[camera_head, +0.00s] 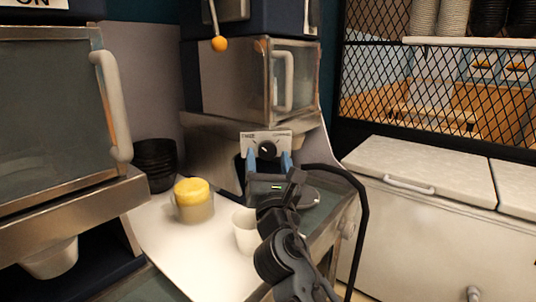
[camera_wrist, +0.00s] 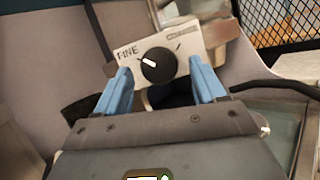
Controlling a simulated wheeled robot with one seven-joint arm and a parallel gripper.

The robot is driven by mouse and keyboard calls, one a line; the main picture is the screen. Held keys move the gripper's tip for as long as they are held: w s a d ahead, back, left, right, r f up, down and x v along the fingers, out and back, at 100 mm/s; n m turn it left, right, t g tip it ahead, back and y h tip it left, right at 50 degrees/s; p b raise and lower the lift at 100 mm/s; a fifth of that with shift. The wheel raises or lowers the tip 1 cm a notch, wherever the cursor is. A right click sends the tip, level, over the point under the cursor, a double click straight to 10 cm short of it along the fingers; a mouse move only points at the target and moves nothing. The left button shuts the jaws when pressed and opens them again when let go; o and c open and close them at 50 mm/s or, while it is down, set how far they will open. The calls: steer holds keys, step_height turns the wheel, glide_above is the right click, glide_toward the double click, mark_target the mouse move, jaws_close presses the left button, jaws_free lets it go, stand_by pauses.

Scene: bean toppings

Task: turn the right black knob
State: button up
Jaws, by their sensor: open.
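The black knob (camera_wrist: 158,64) sits on a white plate marked "FINE" on its left side, with a white pointer line aimed up and to the left. In the head view the knob (camera_head: 267,150) is on the front of the right machine. My gripper (camera_wrist: 160,85) has blue fingers, spread apart and empty. In the wrist view the fingers are to the lower left and lower right of the knob, and the knob shows between and beyond the tips. In the head view my gripper (camera_head: 268,161) is just below the knob. Contact cannot be told.
A jar with a yellow top (camera_head: 194,200) and a white cup (camera_head: 245,231) stand on the counter left of my arm. Black stacked bowls (camera_head: 156,163) are behind. A machine with a handled door (camera_head: 55,110) fills the left. A white chest (camera_head: 430,205) stands right.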

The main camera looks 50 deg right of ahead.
steer(key=shift+w+d+r, duration=0.1)
steer(key=shift+w+d, duration=0.1)
steer(key=shift+d, duration=0.05)
steer(key=shift+c, duration=0.5)
steer(key=c, duration=1)
steer(key=shift+o, duration=0.2)
